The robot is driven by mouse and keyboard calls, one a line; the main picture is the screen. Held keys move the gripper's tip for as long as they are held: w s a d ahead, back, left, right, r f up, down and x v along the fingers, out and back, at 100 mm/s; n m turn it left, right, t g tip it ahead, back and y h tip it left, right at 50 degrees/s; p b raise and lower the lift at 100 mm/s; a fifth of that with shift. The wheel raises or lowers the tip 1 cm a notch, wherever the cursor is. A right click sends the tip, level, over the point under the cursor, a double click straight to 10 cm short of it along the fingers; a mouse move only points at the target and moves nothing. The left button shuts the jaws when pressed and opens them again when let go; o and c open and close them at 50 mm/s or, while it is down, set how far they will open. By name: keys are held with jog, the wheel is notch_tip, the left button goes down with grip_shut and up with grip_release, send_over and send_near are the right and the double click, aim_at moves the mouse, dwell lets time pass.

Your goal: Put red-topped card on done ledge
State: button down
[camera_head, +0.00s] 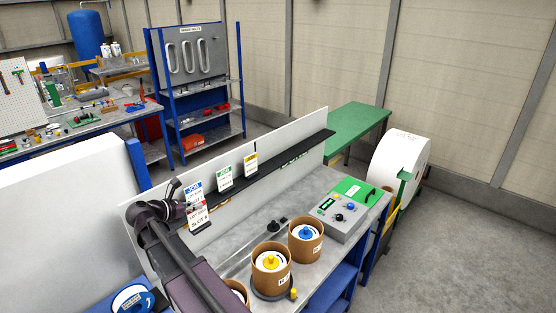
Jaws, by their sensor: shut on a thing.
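My gripper (181,207) is at the left end of the grey upright board. It is shut on a white card with a thin red top (198,217), held in front of the board near the blue-topped card (194,187). The fingertips are small and partly hidden by my own arm. The black ledge (312,144) runs along the board. Its right part is empty, with green lettering below that is too small to read surely. The green-topped card (224,177) and the yellow-topped card (251,162) stand on the ledge further left.
Brown round tubs (306,252) with blue and yellow knobs stand on the grey bench (240,238). A grey control box (343,216) and a green plate (350,188) are at its right. A green table (358,125) and a large white roll (398,160) stand beyond.

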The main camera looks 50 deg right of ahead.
notch_tip(320, 180, down, 15)
jog(key=b, duration=1.4)
jog(key=shift+f, duration=0.15)
jog(key=shift+s, duration=0.15)
